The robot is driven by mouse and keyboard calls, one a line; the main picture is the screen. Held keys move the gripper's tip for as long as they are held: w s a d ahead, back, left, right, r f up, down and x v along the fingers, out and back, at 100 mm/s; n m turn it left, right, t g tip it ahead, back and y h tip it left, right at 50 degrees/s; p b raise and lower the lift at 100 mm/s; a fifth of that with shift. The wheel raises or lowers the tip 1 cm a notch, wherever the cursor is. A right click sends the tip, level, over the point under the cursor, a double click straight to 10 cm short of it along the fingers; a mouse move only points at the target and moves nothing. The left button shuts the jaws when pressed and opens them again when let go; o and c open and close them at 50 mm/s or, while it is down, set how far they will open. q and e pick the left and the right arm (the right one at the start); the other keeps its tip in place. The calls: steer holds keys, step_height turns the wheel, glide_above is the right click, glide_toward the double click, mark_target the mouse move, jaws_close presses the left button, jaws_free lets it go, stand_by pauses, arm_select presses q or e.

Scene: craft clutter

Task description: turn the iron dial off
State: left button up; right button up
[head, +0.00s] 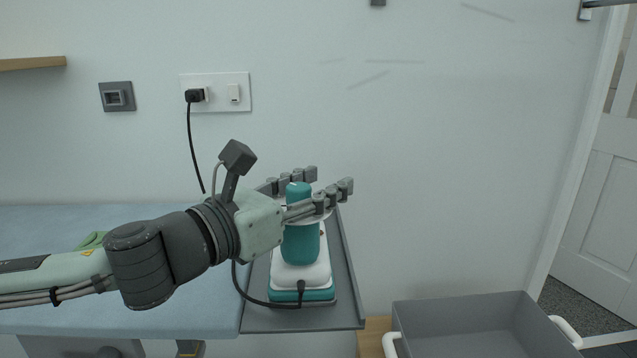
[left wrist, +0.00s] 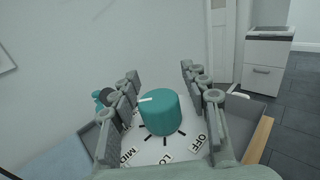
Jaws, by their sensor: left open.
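The teal iron (head: 300,246) stands on a white and teal base on a grey board. Its teal round dial (head: 298,190) is on top; in the left wrist view the dial (left wrist: 158,112) has a white pointer mark aimed left. The labels MID, LO and OFF show around it, with OFF (left wrist: 199,143) at the right. The pointer is not on OFF; the label it faces is hidden. My left gripper (head: 328,181) is open, its fingers on either side of the dial. In the left wrist view gaps show between dial and fingers (left wrist: 160,73). My right gripper is not in view.
The grey board (head: 345,275) adjoins a pale blue ironing surface (head: 60,228). A dark cord runs from the iron's base. A black plug (head: 194,96) sits in the wall socket. A grey crate (head: 470,320) with white handles stands at lower right, and a white door (head: 600,190) is beyond.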

arm_select(q)
steer(key=shift+c, duration=0.2)
jaws_close()
